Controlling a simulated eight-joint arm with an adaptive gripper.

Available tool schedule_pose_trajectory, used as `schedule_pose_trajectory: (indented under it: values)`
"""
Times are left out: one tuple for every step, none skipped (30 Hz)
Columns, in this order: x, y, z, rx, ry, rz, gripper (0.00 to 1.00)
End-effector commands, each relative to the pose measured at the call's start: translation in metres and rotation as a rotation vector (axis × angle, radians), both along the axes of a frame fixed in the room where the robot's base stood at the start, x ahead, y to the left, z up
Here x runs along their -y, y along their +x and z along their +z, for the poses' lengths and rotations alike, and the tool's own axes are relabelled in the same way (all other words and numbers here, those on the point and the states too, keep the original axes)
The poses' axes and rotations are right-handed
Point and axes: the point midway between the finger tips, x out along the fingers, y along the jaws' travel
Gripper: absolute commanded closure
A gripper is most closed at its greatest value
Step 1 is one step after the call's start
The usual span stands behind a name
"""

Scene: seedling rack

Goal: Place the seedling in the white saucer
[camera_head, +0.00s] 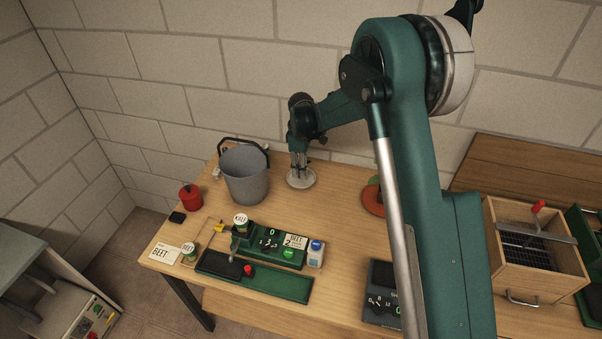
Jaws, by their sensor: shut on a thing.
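The white saucer (305,184) lies on the bench near the wall, right of the grey bucket. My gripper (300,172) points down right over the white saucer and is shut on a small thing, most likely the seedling. The fingers hide most of it, and its leaves cannot be made out. I cannot tell whether it touches the saucer or hangs just above it.
A grey bucket (244,177) stands close left of my gripper. An orange-red dish (372,200) with something green is partly hidden behind my arm. A green labelled device (267,243) and a wooden box (537,250) stand on the bench. Bench front of the saucer is clear.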

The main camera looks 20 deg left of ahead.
Motion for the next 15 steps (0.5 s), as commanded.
schedule_pose_trajectory:
  values:
    - [0.0001,0.0000,-0.0062,0.000,0.000,0.000,0.92]
    - [0.0001,-0.0002,-0.0087,0.000,0.000,0.000,0.92]
    - [0.0002,-0.0003,-0.0114,0.000,0.000,0.000,0.92]
    - [0.0002,-0.0003,-0.0128,0.000,0.000,0.000,0.92]
    - [0.0002,-0.0003,-0.0138,0.000,0.000,0.000,0.92]
    - [0.0002,-0.0003,-0.0145,0.000,0.000,0.000,0.92]
    - [0.0002,-0.0003,-0.0147,0.000,0.000,0.000,0.92]
    - [0.0002,-0.0003,-0.0147,0.000,0.000,0.000,0.92]
    - [0.0002,-0.0003,-0.0146,0.000,0.000,0.000,0.92]
    - [0.0002,-0.0003,-0.0146,0.000,0.000,0.000,0.92]
    - [0.0002,-0.0003,-0.0146,0.000,0.000,0.000,0.92]
    - [0.0002,-0.0003,-0.0146,0.000,0.000,0.000,0.92]
    - [0.0002,-0.0003,-0.0146,0.000,0.000,0.000,0.92]
    - [0.0002,-0.0003,-0.0148,0.000,0.000,0.000,0.92]
    - [0.0002,-0.0003,-0.0155,0.000,0.000,0.000,0.92]
